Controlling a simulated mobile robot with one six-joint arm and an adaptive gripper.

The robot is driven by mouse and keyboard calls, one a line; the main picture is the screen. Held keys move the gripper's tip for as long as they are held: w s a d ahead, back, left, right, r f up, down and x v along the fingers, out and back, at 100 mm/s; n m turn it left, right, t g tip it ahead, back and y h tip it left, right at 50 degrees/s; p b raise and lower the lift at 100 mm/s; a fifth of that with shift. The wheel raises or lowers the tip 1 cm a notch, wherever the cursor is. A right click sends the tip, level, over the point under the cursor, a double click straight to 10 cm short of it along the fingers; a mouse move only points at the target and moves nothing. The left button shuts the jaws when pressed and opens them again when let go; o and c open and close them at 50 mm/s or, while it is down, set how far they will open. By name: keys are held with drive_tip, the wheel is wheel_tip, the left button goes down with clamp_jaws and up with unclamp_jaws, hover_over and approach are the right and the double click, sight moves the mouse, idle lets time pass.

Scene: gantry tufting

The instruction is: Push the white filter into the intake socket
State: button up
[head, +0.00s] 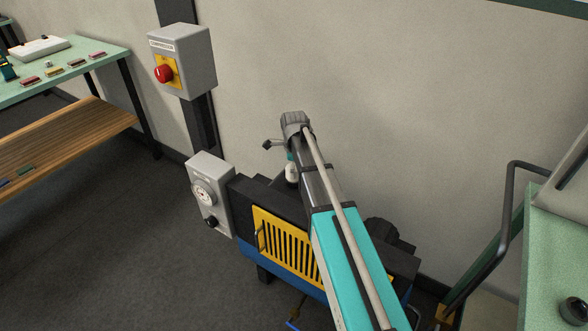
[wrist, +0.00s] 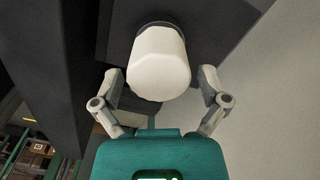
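The white filter (wrist: 159,65) is a pale rounded block in the upper middle of the wrist view. Its far end meets a dark round collar (wrist: 160,24), which looks like the intake socket; how deep it sits cannot be told. My gripper (wrist: 160,76) is open, with one grey finger on each side of the filter and a visible gap on both sides. In the head view a small white piece (head: 291,172), apparently the filter, shows below my arm's end above the dark machine top. My fingers are not clear there.
The dark machine (head: 262,193) has a yellow slotted grille (head: 280,240) and a grey dial box (head: 211,193) at its left. A red stop button box (head: 183,62) is on the post behind. A green workbench (head: 70,67) stands left, and a black handrail (head: 503,235) right.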

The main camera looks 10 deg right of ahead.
drive_tip(key=shift+n, duration=0.3)
idle(0.4)
drive_tip(key=n, duration=0.5)
drive_tip(key=shift+w, duration=0.1)
drive_tip(key=shift+r+n+p, duration=0.3)
drive_tip(key=shift+r+n, duration=0.05)
drive_tip(key=shift+n, duration=0.05)
drive_tip(key=s+r+m+p, duration=0.3)
drive_tip(key=r+m+p, duration=0.5)
drive_tip(key=r+p, duration=0.9)
idle(1.0)
drive_tip(key=shift+a, duration=0.1)
drive_tip(key=shift+s, duration=0.1)
idle(0.7)
